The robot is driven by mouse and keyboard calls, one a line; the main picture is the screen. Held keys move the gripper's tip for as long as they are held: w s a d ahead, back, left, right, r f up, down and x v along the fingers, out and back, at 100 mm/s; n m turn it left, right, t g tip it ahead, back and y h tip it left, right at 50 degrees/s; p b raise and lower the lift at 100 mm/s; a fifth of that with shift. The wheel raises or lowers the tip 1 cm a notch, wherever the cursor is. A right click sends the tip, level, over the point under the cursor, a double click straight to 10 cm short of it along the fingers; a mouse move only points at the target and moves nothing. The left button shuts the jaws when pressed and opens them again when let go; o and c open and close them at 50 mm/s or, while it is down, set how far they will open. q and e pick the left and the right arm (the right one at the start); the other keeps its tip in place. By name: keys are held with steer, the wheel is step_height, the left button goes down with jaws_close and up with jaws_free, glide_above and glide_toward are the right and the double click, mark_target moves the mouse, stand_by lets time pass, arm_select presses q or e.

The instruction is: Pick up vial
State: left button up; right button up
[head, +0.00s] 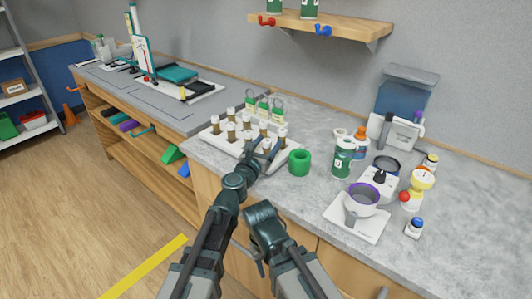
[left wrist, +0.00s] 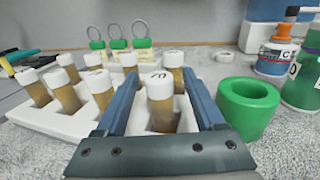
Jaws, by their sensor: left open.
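Several brown vials with white caps stand in a white rack (head: 213,134) on the counter. My left gripper (head: 264,147) is open at the rack's near right part. In the left wrist view, one upright vial (left wrist: 161,109) with a dark mark on its cap stands between the two open fingers, with a gap on each side. Another vial (left wrist: 174,68) stands just behind it, and more stand to the left. My right arm is folded low in the head view; its jaws cannot be made out.
A green ring-shaped holder (head: 300,162) stands just right of the rack. Green-tagged ring items (head: 264,106) stand behind it. A green-labelled jar (head: 343,158), a white device with a purple-rimmed bowl (head: 362,200) and small bottles crowd the right. The front right counter is bare.

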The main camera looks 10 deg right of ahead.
arm_select(q)
steer(key=shift+x, duration=0.95)
steer(key=shift+w+d, duration=0.15)
steer(key=shift+w, duration=0.1)
steer(key=shift+s, duration=0.1)
steer(key=shift+c, duration=0.6)
jaws_close()
arm_select(e)
steer(key=shift+w+a, duration=0.1)
steer(key=shift+w, duration=0.15)
arm_select(q)
steer(key=shift+r+p, duration=0.2)
steer(key=shift+p, duration=0.15)
arm_select(e)
steer(key=shift+r, duration=0.15)
